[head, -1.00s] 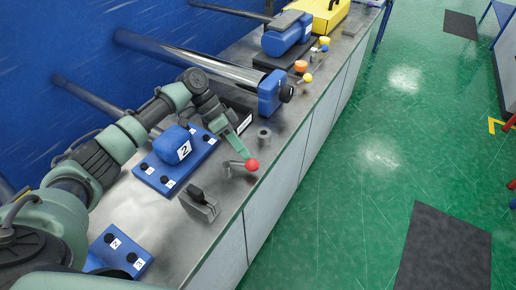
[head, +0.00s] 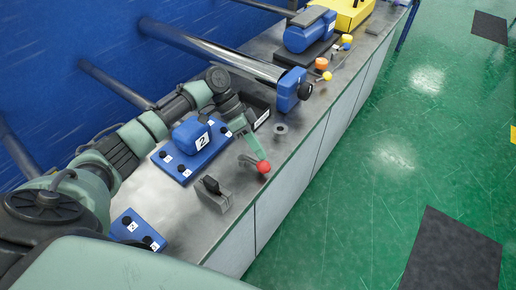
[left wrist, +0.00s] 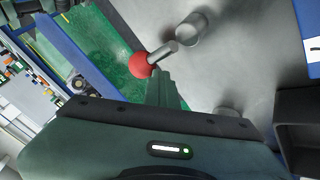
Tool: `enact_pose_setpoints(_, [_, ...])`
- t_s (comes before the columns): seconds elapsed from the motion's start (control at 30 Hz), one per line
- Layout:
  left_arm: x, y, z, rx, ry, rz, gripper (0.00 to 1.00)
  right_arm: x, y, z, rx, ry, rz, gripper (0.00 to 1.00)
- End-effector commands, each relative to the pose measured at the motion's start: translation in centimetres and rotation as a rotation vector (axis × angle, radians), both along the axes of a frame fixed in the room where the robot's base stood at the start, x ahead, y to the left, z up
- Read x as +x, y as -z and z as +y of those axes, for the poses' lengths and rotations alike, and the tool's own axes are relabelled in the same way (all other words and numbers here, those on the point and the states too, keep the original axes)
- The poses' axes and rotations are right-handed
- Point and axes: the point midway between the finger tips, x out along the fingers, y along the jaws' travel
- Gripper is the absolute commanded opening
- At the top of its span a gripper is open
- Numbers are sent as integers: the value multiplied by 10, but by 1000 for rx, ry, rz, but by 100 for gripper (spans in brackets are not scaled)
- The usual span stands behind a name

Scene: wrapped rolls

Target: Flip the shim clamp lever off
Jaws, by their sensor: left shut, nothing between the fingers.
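The clamp lever, a grey metal arm (head: 249,160) with a red ball knob (head: 263,167), is at the front edge of the steel bench. My left gripper (head: 260,154) points down at the knob, its fingers shut and empty. In the left wrist view the fingertips (left wrist: 164,76) are right beside the red knob (left wrist: 141,65), overlapping its edge in the picture; I cannot tell whether they touch. The lever's metal rod (left wrist: 163,51) runs from the knob toward a grey cylindrical base (left wrist: 190,29). My right gripper is not in view.
A black-handled clamp (head: 213,189) is nearer on the bench, and a short metal cylinder (head: 280,129) is just beyond the lever. A chrome roll (head: 225,54) crosses behind. Green floor lies right of the bench.

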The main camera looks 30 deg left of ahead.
Motion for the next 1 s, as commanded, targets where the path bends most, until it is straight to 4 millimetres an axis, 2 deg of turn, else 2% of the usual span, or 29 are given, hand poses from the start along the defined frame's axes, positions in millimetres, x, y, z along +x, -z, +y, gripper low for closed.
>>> enact_pose_setpoints(0.03, [-1,0,-6,-12,7,2,0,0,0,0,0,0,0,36])
enact_pose_setpoints(0.33, [-1,-2,-4,-12,7,2,0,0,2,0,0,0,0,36])
enact_pose_setpoints(0.73, [6,-47,41,-5,0,-2,0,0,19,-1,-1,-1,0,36])
enact_pose_setpoints(1.0, [6,-60,51,-6,1,0,0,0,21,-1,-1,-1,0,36])
